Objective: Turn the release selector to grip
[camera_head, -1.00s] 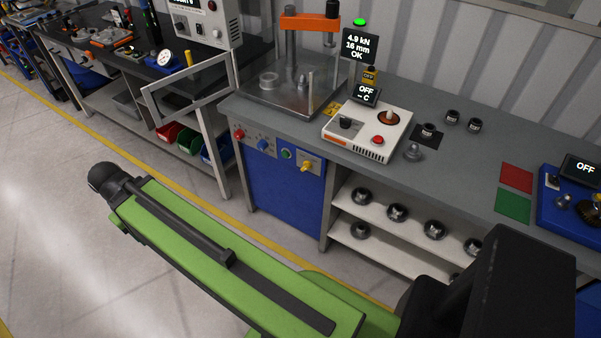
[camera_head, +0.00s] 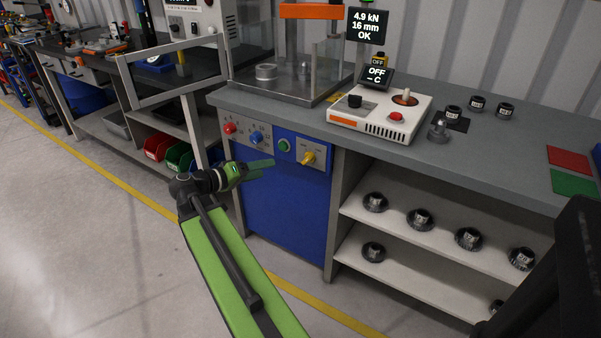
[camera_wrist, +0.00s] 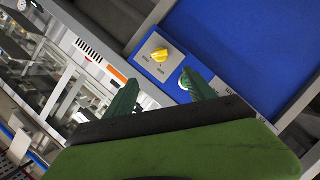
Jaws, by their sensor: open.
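The release selector is a yellow knob (camera_head: 307,158) on a grey plate at the right of the blue front panel (camera_head: 285,210). It also shows in the wrist view (camera_wrist: 159,55), with two small labels too blurred to read. My gripper (camera_head: 258,168) is open and empty, in front of the panel and left of the knob in the head view. In the wrist view its two green fingers (camera_wrist: 162,95) are spread, and the knob lies beyond the gap between them, apart from both. A green button (camera_head: 284,146) sits left of the selector, partly behind a finger in the wrist view.
A red knob (camera_head: 230,128) and a blue knob (camera_head: 257,137) are farther left on the panel. The bench top (camera_head: 480,165) overhangs it, with a white control box (camera_head: 380,112) above. A glazed guard door (camera_head: 170,75) stands open at left. The floor in front is clear.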

